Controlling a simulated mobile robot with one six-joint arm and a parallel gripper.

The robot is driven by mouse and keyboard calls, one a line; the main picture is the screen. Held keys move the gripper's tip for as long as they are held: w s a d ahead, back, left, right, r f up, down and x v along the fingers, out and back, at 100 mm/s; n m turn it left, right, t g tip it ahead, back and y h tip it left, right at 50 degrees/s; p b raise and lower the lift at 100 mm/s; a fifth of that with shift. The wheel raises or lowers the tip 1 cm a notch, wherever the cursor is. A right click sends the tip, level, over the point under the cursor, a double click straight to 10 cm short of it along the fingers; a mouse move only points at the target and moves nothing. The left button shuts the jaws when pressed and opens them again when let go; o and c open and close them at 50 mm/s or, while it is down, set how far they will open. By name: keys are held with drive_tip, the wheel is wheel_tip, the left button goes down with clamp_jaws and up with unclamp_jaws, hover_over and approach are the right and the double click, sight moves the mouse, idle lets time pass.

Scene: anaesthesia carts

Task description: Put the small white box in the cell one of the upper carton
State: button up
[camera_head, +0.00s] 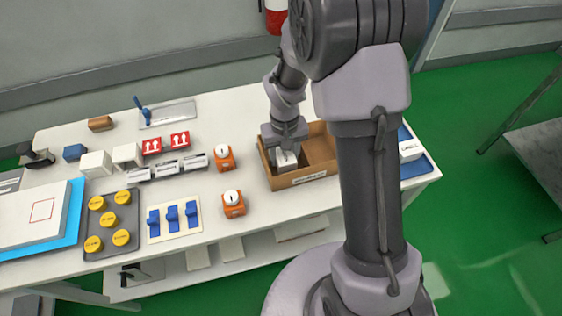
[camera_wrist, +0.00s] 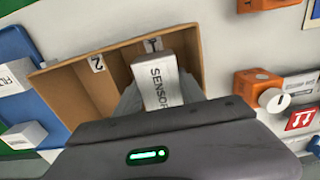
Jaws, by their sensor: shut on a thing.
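The small white box (camera_head: 286,158) is held in my gripper (camera_head: 286,148). In the wrist view the white box (camera_wrist: 157,80) shows the word SENSOR and sits between my fingers (camera_wrist: 158,95). The brown open carton (camera_head: 265,168) stands on the white table and has two cells. In the wrist view the carton (camera_wrist: 110,50) has the number 2 on one cell and a partly hidden 1 on the other. The box is at the cell marked 1, the left cell in the head view. I cannot tell whether it touches the floor, as my gripper hides its lower part.
Orange devices (camera_head: 223,158) with white knobs stand left of the carton. A blue tray (camera_head: 423,168) with a white box (camera_head: 410,150) lies to its right, partly behind my arm. Black, red and blue items fill the left of the table.

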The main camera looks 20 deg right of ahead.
sight(283, 158)
drive_tip(key=f, duration=0.1)
drive_tip(key=w+f, duration=0.1)
drive_tip(key=f+b, duration=0.1)
drive_tip(key=shift+w+d+f, duration=0.1)
drive_tip(key=shift+w+f, duration=0.2)
drive_tip(key=shift+s+f, duration=0.1)
drive_tip(key=shift+f, duration=0.1)
clamp_jaws()
drive_tip(key=shift+s+r, duration=0.3)
drive_tip(key=shift+r, duration=0.05)
drive_tip(key=o, duration=1.5)
unclamp_jaws()
drive_tip(key=shift+w, duration=0.2)
